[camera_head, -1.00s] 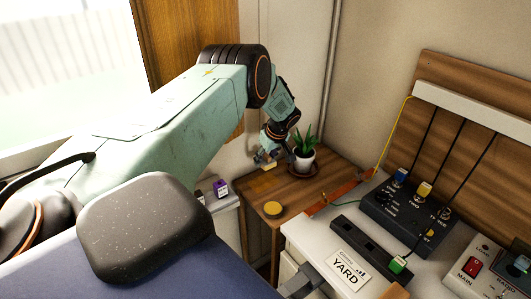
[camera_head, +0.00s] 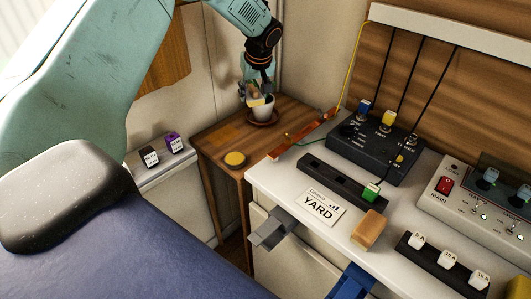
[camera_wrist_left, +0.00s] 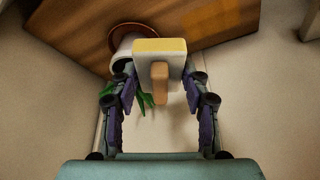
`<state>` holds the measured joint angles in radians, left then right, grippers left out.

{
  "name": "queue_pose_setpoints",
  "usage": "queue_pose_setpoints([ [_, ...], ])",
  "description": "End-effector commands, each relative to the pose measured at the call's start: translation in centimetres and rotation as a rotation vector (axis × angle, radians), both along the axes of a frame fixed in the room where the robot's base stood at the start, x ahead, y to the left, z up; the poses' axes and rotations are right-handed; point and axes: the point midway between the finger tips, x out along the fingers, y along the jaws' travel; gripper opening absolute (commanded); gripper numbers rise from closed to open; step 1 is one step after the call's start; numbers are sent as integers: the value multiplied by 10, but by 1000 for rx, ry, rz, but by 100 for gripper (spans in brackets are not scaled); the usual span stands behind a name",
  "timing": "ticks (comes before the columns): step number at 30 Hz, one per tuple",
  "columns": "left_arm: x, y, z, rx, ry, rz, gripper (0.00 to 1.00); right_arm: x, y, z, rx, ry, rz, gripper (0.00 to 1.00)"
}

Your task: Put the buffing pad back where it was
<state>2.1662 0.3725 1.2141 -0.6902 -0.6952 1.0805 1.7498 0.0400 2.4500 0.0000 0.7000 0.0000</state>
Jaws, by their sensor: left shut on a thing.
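The buffing pad (camera_wrist_left: 160,46) is a pale block with a yellow face and a tan handle. My left gripper (camera_head: 256,90) is shut on it, with a finger on either side in the left wrist view. In the head view the pad (camera_head: 256,101) is small and partly covered by the fingers. It is held in front of the white plant pot (camera_head: 266,111), above the small wooden table (camera_head: 262,138); whether it touches the pot I cannot tell. A lighter orange patch (camera_head: 225,134) marks the tabletop to the left. My right gripper is not seen.
A round yellow tin (camera_head: 235,159) stands near the table's front edge. The white counter (camera_head: 285,187) on the right holds a dark switch box (camera_head: 372,150), a YARD card (camera_head: 319,207) and a brown block (camera_head: 369,229). Two small labelled blocks (camera_head: 162,150) sit on the left ledge.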

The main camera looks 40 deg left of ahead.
Motion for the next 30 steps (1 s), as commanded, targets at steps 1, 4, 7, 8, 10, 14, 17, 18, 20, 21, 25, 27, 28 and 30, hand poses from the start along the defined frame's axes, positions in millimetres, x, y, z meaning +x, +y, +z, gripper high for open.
queue_pose_setpoints([
  [1,-3,-8,-4,-3,0,-60,21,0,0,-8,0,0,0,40],
  [4,-9,-23,-9,-2,0,-194,21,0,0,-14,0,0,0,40],
  [7,-17,-38,-18,-5,0,-341,21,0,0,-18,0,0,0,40],
  [8,-21,-43,-22,-5,1,-389,21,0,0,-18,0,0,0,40],
  [10,-27,-51,-29,-5,-1,-495,21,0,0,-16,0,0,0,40],
  [14,-28,-56,-32,-1,-4,-611,21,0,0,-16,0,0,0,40],
  [17,-25,-56,-31,-1,-3,-655,21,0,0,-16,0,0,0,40],
  [18,-25,-56,-31,-1,-3,-668,21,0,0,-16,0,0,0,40],
  [20,-25,-56,-31,-1,-3,-684,21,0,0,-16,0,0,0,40],
  [21,-25,-56,-32,-1,-2,-692,21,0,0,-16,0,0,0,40],
  [25,-26,-56,-50,-2,2,-700,21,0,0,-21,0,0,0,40],
  [27,-26,-56,-65,-1,3,-701,21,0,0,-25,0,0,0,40],
  [28,-26,-56,-70,-1,3,-701,21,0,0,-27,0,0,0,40],
  [30,-25,-56,-82,-1,2,-701,21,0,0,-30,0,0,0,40],
])
